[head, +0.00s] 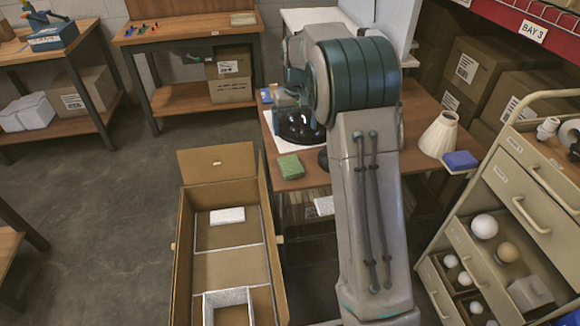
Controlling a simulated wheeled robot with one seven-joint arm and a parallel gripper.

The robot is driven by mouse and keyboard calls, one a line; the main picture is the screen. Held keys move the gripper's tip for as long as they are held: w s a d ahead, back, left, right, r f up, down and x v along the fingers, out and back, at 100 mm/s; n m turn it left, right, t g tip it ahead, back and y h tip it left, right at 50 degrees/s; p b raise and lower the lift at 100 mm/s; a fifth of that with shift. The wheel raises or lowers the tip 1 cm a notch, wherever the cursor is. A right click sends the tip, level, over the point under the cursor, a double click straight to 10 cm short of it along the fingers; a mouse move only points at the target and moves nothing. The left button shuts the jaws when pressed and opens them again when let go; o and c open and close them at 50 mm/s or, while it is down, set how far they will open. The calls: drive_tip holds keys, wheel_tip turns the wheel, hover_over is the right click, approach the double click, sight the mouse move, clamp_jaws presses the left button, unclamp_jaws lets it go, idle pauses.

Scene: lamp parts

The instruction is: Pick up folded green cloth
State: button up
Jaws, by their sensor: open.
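The folded green cloth (289,167) lies flat on the wooden table, near its front left corner. It looks like a small thick block and is in plain view, with nothing on it. My gripper (284,97) is at the far end of my arm, above the table and behind the cloth in the picture. It is open and apart from the cloth. My large arm link hides part of the gripper area, and the fingertips are hard to make out.
A dark glossy dome (298,125) stands just behind the cloth, on a white sheet. A long open cardboard box (184,250) is in front to the left. A cream lampshade (440,134) and blue cloth (460,160) are at right, near a drawer cart (505,185).

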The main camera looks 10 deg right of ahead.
hover_over(292, 167)
wheel_tip(292, 167, down, 6)
drive_tip(key=shift+g, duration=0.3)
drive_tip(key=f, duration=0.8)
drive_tip(key=shift+w+a+f, duration=0.25)
drive_tip(key=shift+w+f, duration=0.1)
drive_tip(key=f, duration=0.3)
drive_tip(key=f+p, duration=0.1)
drive_tip(key=shift+s+d+f, duration=0.25)
drive_tip(key=shift+s+f, duration=0.1)
drive_tip(key=shift+s, duration=0.05)
drive_tip(key=shift+f, duration=0.45)
drive_tip(key=c, duration=1.1)
